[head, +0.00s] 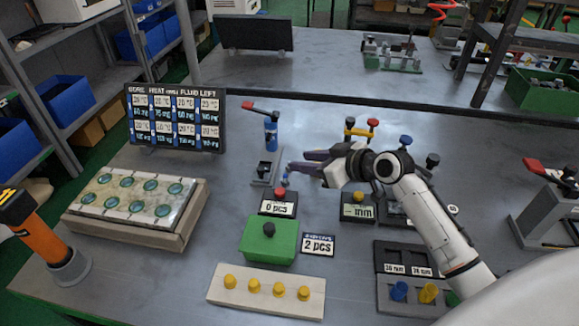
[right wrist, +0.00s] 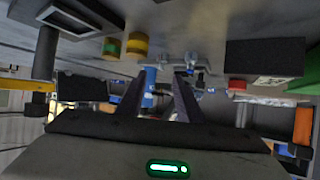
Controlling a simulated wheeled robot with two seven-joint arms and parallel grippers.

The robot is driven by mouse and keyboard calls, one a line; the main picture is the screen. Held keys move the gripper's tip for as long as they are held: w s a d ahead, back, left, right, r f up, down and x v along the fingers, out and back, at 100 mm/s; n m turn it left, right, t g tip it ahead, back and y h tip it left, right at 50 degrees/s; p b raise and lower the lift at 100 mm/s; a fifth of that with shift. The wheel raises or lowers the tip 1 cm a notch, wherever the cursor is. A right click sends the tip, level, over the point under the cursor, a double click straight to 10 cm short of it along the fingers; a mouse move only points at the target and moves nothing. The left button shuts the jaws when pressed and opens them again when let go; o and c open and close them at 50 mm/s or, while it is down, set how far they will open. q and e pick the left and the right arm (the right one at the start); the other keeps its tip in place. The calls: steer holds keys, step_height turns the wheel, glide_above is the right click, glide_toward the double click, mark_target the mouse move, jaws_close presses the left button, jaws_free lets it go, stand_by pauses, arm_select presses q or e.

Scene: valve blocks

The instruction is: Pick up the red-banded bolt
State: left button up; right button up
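My right gripper (head: 288,173) reaches in from the right, low over the middle of the table, with its fingers pointing left. In the right wrist view its two fingers (right wrist: 160,82) stand apart with nothing clearly held between them. A small blue-grey bolt-like piece (right wrist: 191,66) is close to one fingertip. In the head view a small bluish piece (head: 285,181) shows at the fingertips. I cannot make out a red band on it, so I cannot tell whether it is the red-banded bolt. My left gripper is not in view.
A red-knobbed "0 pcs" box (head: 277,209) and a green box (head: 268,244) stand just in front of the gripper. A blue valve with a red lever (head: 270,133) stands behind. A white strip with yellow knobs (head: 266,292) lies in front. An orange post (head: 42,237) stands left.

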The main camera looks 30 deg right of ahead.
mark_target(295, 174)
steer(key=x, duration=0.4)
steer(key=shift+w+a+f, duration=0.15)
steer(key=shift+a+f, duration=0.05)
steer(key=shift+f, duration=0.15)
jaws_close()
